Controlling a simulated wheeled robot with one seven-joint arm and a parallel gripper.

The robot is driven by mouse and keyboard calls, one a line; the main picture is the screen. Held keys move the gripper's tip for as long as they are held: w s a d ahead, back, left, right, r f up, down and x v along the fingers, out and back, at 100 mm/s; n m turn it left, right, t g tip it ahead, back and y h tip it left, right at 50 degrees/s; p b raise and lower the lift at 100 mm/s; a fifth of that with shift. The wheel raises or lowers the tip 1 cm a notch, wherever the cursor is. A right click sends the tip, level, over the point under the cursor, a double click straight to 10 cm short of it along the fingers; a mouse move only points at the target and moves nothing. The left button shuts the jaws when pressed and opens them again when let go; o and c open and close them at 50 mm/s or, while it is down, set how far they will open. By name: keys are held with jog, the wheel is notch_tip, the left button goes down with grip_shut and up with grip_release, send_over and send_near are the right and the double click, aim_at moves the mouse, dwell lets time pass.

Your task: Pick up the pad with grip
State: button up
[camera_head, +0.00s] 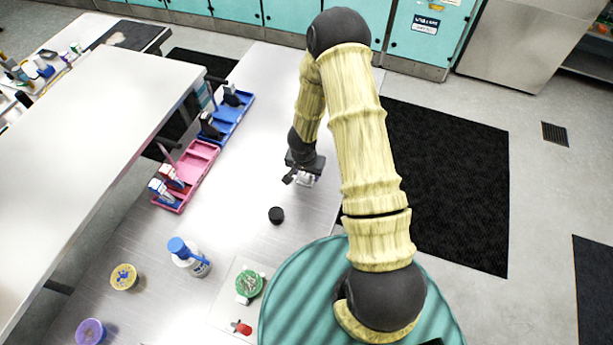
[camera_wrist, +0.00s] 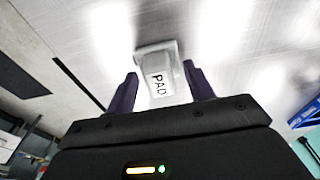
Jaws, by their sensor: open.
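The pad (camera_wrist: 159,76) is a small white block with "PAD" printed on it in dark letters. In the wrist view it lies on the metal table (camera_wrist: 218,40), between and just beyond the two dark fingers. My gripper (camera_wrist: 158,86) is open, with one finger on each side of the pad; I cannot tell whether either finger touches it. In the head view my gripper (camera_head: 302,178) is low over the table, and a bit of white shows under it. The pad is mostly hidden there by the gripper.
A black round piece (camera_head: 276,214) stands on the table near my gripper. A pink tray (camera_head: 200,152) and a blue tray (camera_head: 240,108) with bottles lie to the left. A blue-capped bottle (camera_head: 190,257) stands nearer. The table around the gripper is mostly clear.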

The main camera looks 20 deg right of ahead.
jog(key=c, duration=1.1)
jog(key=shift+r, duration=0.1)
notch_tip(320, 180, up, 10)
jog(key=p, duration=0.6)
jog(key=shift+p, duration=0.4)
